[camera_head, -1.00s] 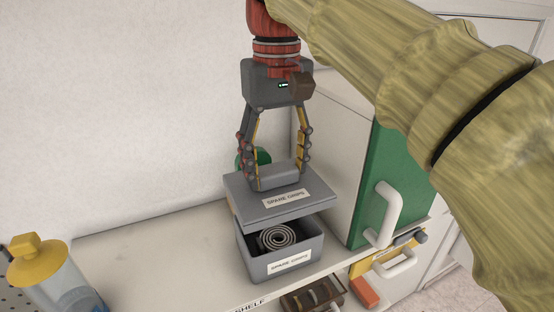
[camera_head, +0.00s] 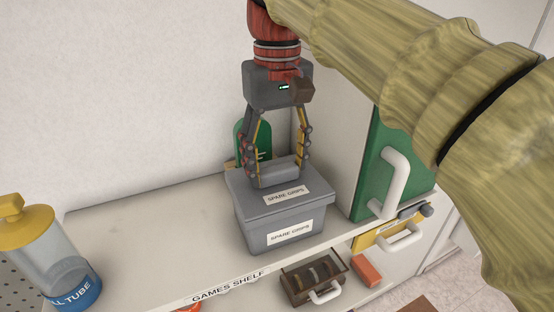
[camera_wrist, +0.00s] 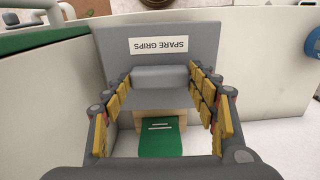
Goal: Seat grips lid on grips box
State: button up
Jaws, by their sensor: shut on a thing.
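The grey grips lid (camera_head: 239,191), labelled SPARE GRIPS, lies on top of the grey grips box (camera_head: 279,239) on the shelf. Its edges look lined up with the box rim, and no gap shows from the head view. My gripper (camera_head: 281,172) is above the lid, its fingers shut on the raised handle block of the lid. In the wrist view the lid (camera_wrist: 215,45) and its handle show between my fingers (camera_wrist: 165,85). The coil inside the box is hidden. The lid hides the box in the wrist view.
The shelf (camera_head: 140,235) is clear left of the box. A yellow-capped tube (camera_head: 50,250) stands at far left. A green-fronted cabinet (camera_head: 375,165) with a white handle is close on the right. A green item (camera_head: 250,140) stands behind the box.

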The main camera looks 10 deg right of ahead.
aim_at(277, 167)
jog(key=shift+f+b, duration=0.45)
jog(key=shift+f, duration=0.35)
dwell(0.6)
jog(key=o, duration=1.4)
jog(key=shift+o, duration=0.6)
jog(key=shift+r, duration=0.1)
notch_tip(277, 167, up, 7)
jog(key=shift+r, duration=0.15)
